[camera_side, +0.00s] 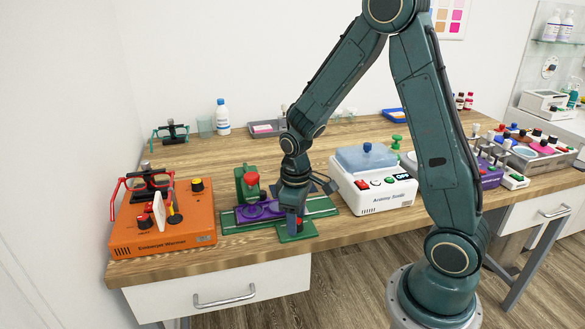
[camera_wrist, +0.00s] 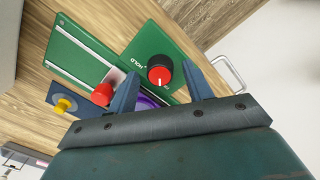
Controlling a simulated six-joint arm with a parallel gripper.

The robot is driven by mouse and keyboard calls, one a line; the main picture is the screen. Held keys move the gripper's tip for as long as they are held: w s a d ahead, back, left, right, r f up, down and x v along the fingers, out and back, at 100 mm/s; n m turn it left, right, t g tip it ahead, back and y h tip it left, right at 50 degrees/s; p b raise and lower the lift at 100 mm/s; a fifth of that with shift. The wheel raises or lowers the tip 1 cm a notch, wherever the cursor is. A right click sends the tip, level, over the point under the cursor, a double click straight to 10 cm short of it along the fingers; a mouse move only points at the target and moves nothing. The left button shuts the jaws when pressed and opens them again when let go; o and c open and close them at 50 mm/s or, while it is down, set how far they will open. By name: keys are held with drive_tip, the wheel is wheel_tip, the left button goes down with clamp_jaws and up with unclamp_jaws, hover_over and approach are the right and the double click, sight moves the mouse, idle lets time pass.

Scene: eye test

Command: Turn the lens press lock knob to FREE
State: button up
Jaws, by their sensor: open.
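The lock knob (camera_wrist: 159,72), red-topped with a dark skirt and a white mark, sits on a green plate (camera_wrist: 168,42) of the lens press. The word HOLD is printed on the plate beside it; I cannot read a FREE label. In the wrist view my gripper (camera_wrist: 161,68) is open, one finger on each side of the knob; whether either touches it is unclear. In the side view my gripper (camera_side: 294,226) points down over the green plate (camera_side: 297,236) at the table's front, largely hiding the knob. The press (camera_side: 245,182) has a red-topped green column and a purple part.
An orange warmer (camera_side: 150,240) with a red frame stands to the left. A white box (camera_side: 365,201) with a blue-grey lid stands close on the right. The wooden table's (camera_side: 240,246) front edge is just below the press. Bottles and trays stand further back.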

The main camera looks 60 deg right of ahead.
drive_tip(key=shift+r, duration=0.15)
wheel_tip(320, 180, up, 14)
drive_tip(key=shift+a+f, duration=0.2)
drive_tip(key=shift+f, duration=0.05)
idle(0.6)
drive_tip(key=shift+s+r, duration=0.1)
drive_tip(key=s+a+r+m+t, duration=0.1)
drive_tip(key=s+a+r+t, duration=0.1)
drive_tip(key=s, duration=0.5)
drive_tip(key=s+a+r+m+t, duration=0.1)
drive_tip(key=s+a+r+t, duration=0.2)
drive_tip(key=s+a+r, duration=0.2)
drive_tip(key=shift+s+r+t, duration=0.2)
drive_tip(key=shift+s+t, duration=0.1)
drive_tip(key=shift+s, duration=1.35)
